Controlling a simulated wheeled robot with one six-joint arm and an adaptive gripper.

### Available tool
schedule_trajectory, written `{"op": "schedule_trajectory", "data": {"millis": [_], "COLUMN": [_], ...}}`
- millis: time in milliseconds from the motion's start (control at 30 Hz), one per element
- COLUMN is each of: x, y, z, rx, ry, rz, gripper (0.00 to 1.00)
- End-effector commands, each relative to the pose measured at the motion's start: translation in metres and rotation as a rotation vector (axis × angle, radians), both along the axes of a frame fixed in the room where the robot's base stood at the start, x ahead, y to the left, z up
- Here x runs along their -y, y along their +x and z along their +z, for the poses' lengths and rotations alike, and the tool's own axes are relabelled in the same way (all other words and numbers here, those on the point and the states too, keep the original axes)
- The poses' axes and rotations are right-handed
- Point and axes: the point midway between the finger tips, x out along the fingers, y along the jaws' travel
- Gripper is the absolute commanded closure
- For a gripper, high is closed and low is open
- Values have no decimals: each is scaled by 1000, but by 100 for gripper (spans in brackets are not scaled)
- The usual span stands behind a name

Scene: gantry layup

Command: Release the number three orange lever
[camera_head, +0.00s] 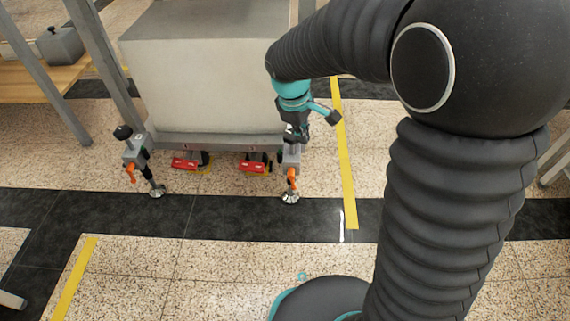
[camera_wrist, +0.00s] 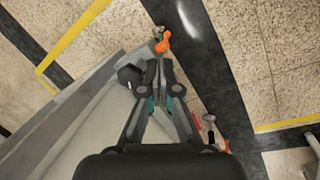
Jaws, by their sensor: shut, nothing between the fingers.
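An orange lever (camera_head: 292,177) hangs on the right front support leg of a large pale box-shaped cart. A second orange lever (camera_head: 130,173) is on the left front support leg. No number on either is legible. My gripper (camera_head: 292,138) is at the top of the right leg, just above its lever, pointing down. In the wrist view my gripper (camera_wrist: 158,64) has its fingers together and empty, with an orange lever (camera_wrist: 163,42) just beyond the tips. Whether they touch is unclear. A dark knob (camera_wrist: 129,76) lies beside the fingers.
The cart (camera_head: 205,85) fills the space behind the legs. Red caster pedals (camera_head: 187,163) sit under its front edge. The leg's foot (camera_head: 290,198) rests on the floor. Yellow tape (camera_head: 345,165) runs right of the cart. The floor in front is clear.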

Motion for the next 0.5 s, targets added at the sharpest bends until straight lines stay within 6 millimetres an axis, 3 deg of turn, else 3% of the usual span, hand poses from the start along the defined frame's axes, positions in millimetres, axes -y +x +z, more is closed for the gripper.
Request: {"op": "schedule_trajectory", "data": {"millis": [200,500], "x": [-48,-104], "y": [33,51], "z": [-62,-154], "rx": [-111,-245], "ry": [-102,-224], "rz": [237,535], "gripper": [100,100]}}
